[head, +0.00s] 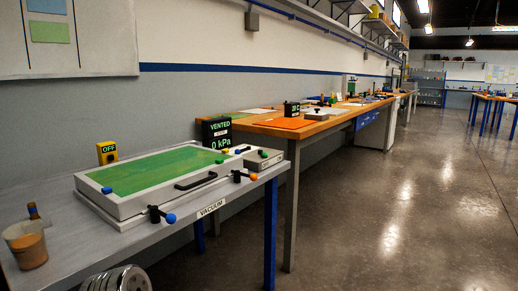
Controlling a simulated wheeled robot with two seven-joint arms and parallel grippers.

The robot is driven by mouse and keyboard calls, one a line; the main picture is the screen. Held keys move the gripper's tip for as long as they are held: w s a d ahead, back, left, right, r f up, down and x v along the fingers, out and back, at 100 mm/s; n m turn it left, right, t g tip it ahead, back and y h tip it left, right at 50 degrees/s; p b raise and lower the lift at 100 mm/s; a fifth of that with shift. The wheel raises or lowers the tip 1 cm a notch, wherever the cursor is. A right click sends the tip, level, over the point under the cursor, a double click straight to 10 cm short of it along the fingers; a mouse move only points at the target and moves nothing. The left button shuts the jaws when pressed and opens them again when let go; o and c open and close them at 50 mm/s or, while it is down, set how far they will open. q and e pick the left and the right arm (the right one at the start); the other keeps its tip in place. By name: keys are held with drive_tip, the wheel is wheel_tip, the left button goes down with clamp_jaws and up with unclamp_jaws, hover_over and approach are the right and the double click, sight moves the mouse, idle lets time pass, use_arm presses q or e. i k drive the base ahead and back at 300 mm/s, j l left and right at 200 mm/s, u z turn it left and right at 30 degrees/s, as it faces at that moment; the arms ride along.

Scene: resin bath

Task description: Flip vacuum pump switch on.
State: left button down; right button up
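Neither of my grippers is in view.
The grey bench (60,233) has a "VACUUM" label on its front edge. A cup (27,250) of brown material stands at its near left. A ribbed metal object shows low at the bottom edge. A wooden bench (275,130) follows behind. The floor (390,210) at right is clear.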

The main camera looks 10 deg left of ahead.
sight(264, 155)
drive_tip(key=i+l, duration=0.25)
drive_tip(key=i+l+u, duration=0.1)
drive_tip(key=i+l, duration=0.15)
drive_tip(key=l, duration=0.15)
drive_tip(key=i+l+u, duration=0.1)
drive_tip(key=l, duration=0.25)
drive_tip(key=i+l, duration=0.3)
drive_tip(key=i+l+u, duration=0.1)
drive_tip(key=i+l, duration=0.15)
drive_tip(key=l, duration=0.2)
drive_tip(key=i+l, duration=0.2)
drive_tip(key=l, duration=0.2)
drive_tip(key=j+u, duration=0.05)
